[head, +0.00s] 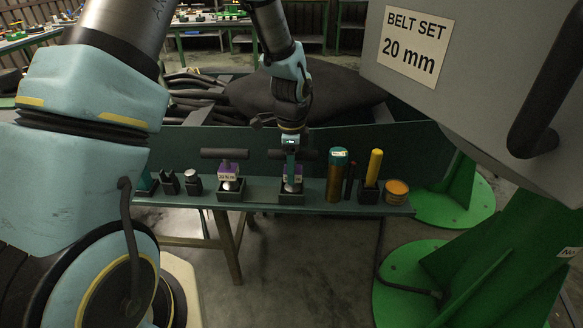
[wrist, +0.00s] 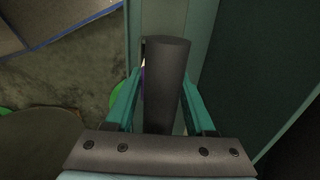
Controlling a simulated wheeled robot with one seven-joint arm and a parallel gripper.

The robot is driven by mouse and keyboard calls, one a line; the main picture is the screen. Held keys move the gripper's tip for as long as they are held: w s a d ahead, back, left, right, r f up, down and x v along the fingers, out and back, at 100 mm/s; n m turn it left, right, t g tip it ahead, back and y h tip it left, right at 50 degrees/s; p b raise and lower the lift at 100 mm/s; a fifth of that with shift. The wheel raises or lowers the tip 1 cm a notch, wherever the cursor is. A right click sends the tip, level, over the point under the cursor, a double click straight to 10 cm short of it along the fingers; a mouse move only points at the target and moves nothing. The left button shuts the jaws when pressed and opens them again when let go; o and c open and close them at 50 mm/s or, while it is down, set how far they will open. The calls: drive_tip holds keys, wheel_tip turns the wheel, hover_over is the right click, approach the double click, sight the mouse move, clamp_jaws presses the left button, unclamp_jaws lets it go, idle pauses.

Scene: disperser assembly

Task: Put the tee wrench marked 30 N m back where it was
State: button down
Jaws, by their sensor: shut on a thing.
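My gripper (head: 291,150) points down over the rack shelf. It is shut on the crossbar of a tee wrench (head: 293,173) with a purple label. In the wrist view the dark round crossbar (wrist: 166,90) lies between the teal fingers of my gripper (wrist: 160,78). The wrench is upright, its lower end at a black square holder (head: 291,197); I cannot tell how deep it sits. Its label is partly covered and unreadable. A second tee wrench (head: 228,170) with a purple label stands upright in another holder (head: 230,194) to the left; its number is too small to read surely.
On the shelf (head: 260,203), a teal-topped cylinder (head: 338,175), a yellow-handled tool (head: 374,167) and an orange-topped tin (head: 397,192) stand to the right. Small dark fittings (head: 193,181) stand left. A grey box marked 20 mm (head: 480,70) fills the upper right.

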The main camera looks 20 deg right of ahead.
drive_tip(key=shift+f, duration=0.1)
drive_tip(key=shift+c, duration=1.2)
unclamp_jaws()
wheel_tip(320, 180, up, 12)
drive_tip(key=shift+r+b, duration=0.15)
drive_tip(key=shift+b, duration=0.95)
drive_tip(key=s+a+n, duration=0.2)
drive_tip(key=a+n, duration=0.9)
drive_tip(key=a, duration=0.4)
drive_tip(key=s+a+n+t, duration=0.1)
drive_tip(key=s+a+n, duration=0.1)
drive_tip(key=a+n, duration=0.9)
drive_tip(key=a, duration=0.4)
drive_tip(key=shift+f+t, duration=0.2)
drive_tip(key=shift+t, duration=0.1)
